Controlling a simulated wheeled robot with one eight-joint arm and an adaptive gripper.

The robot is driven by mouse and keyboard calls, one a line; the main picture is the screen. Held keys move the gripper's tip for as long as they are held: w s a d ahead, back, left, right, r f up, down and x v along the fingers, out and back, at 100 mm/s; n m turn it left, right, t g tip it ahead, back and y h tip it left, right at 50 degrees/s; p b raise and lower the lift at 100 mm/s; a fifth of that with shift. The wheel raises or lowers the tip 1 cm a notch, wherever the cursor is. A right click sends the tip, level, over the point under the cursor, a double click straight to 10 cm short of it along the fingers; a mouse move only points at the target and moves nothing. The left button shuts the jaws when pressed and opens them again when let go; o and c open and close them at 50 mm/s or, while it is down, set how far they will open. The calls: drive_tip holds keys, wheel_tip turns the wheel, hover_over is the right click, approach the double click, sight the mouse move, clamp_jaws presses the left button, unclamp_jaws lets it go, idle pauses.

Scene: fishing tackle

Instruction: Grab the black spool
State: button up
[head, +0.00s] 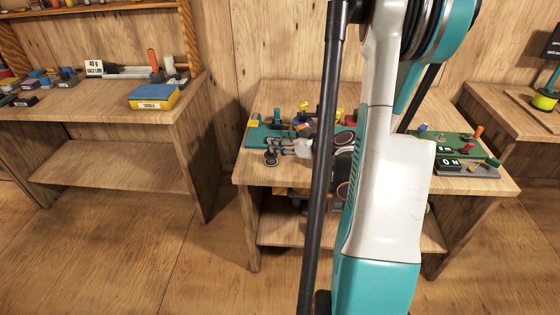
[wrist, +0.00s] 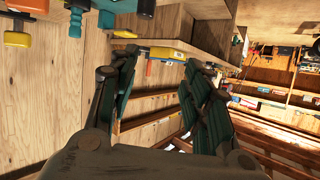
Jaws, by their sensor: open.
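My gripper (head: 274,151) is over the left front part of the middle table, pointing left in the head view. In the wrist view my gripper (wrist: 160,64) is open, with its two dark green-padded fingers apart and nothing between them. I cannot pick out the black spool for certain in either view. Small dark shapes lie among the tackle close to the gripper, and my arm hides the middle of this table.
A left table carries a yellow and blue box (head: 154,97). A right table stands apart. Floor between tables is clear.

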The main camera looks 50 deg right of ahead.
sight(271, 155)
drive_tip(key=s+d+f, duration=0.2)
drive_tip(key=s+f, duration=0.1)
drive_tip(key=x, duration=0.2)
drive_tip(key=b+x, duration=0.1)
drive_tip(key=x, duration=0.2)
drive_tip(key=b+x, duration=0.1)
drive_tip(key=x, duration=0.2)
drive_tip(key=shift+s+d+f, duration=0.1)
drive_tip(key=shift+d, duration=0.2)
drive_tip(key=b+x, duration=0.1)
drive_tip(key=x, duration=0.1)
drive_tip(key=b+x, duration=0.1)
drive_tip(key=x, duration=0.2)
drive_tip(key=shift+d+f, duration=0.1)
drive_tip(key=shift+f, duration=0.2)
drive_tip(key=shift+r, duration=0.1)
clamp_jaws()
